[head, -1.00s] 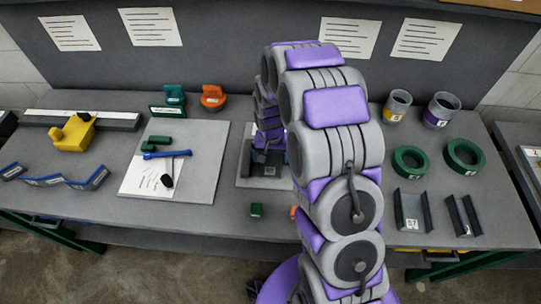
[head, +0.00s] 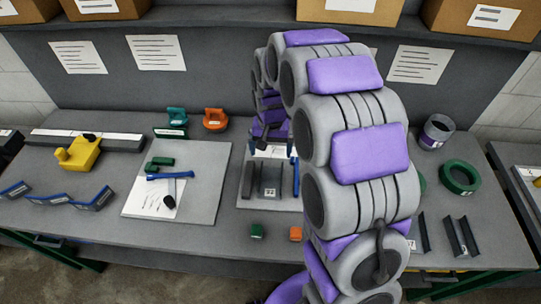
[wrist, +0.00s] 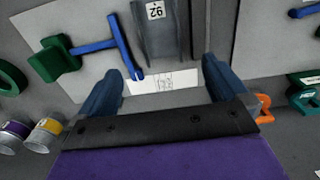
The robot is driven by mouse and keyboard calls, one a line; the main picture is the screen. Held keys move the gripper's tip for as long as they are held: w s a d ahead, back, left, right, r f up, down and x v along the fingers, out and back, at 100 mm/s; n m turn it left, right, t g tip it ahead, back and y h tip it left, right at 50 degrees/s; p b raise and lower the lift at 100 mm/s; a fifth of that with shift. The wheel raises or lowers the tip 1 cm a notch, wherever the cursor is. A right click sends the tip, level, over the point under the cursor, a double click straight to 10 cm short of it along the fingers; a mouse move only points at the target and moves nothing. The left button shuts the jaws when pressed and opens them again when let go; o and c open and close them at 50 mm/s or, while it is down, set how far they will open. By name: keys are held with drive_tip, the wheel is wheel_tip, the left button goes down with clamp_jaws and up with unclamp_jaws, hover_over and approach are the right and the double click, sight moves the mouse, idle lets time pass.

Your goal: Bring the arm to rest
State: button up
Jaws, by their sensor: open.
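My gripper (wrist: 165,85) is open, with its two blue-grey fingers spread and nothing between them. In the head view my gripper (head: 271,141) is above the back of the middle board (head: 250,203), partly hidden by my bent arm. A grey channel piece with a "92" label (wrist: 160,35) lies on that board, beyond the fingertips and apart from them; it also shows in the head view (head: 270,179). A blue tool (wrist: 117,45) and a green block (wrist: 54,60) lie beside the channel. My arm arches high over the bench and hides part of its right half.
The left board (head: 212,200) holds a paper, a blue hammer (head: 170,176) and green blocks. A yellow tool (head: 78,154), blue brackets (head: 55,197), cups and green rings (head: 459,177) stand around. A shelf with cardboard boxes (head: 350,10) overhangs the back.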

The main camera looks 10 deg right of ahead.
drive_tip(key=shift+r, duration=0.6)
